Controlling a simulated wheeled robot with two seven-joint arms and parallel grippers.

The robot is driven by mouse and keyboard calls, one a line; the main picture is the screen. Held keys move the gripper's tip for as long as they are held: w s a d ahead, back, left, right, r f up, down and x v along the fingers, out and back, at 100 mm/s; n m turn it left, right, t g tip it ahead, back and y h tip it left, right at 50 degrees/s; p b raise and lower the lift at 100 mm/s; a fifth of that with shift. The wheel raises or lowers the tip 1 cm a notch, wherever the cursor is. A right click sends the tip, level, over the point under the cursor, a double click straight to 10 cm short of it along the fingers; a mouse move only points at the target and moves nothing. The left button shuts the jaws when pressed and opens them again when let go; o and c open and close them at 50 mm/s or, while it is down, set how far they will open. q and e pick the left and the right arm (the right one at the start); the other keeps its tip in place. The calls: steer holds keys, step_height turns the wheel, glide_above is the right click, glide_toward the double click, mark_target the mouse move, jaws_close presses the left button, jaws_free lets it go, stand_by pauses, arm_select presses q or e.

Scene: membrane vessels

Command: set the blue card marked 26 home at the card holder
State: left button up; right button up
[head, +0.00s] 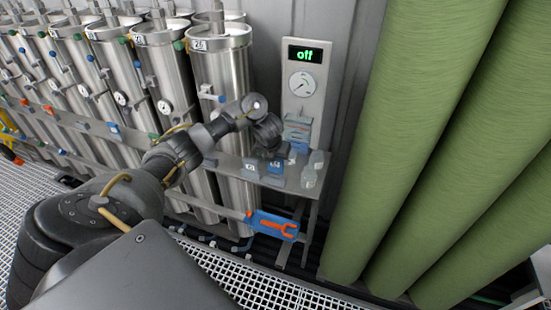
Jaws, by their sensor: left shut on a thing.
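My left arm reaches in from the left, and its dark gripper (284,148) is at the wall panel, just above a small shelf. The gripper is shut on a small blue card (300,147), which shows only in part; its marking is too small to read. The card holder (297,127) is a grey-blue slotted piece low on the panel, just above and beside the gripper. I cannot tell whether the card touches the holder. My right gripper is out of view.
The shelf (232,163) holds blue tags (276,167) with white labels and a clear bottle (309,176). The panel bears an "off" display (306,54) and a gauge (304,84). Steel vessels (222,90) stand left; green pipes (420,130) right. An orange-blue tool (273,225) hangs below.

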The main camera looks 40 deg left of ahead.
mark_target(276, 168)
arm_select(q)
steer(key=shift+f+b, duration=1.45)
steer(key=shift+f, duration=0.35)
steer(key=shift+f+b, duration=0.5)
steer(key=shift+f, duration=0.15)
steer(key=shift+f, duration=0.2)
steer(key=o, duration=1)
steer(key=shift+s, duration=0.1)
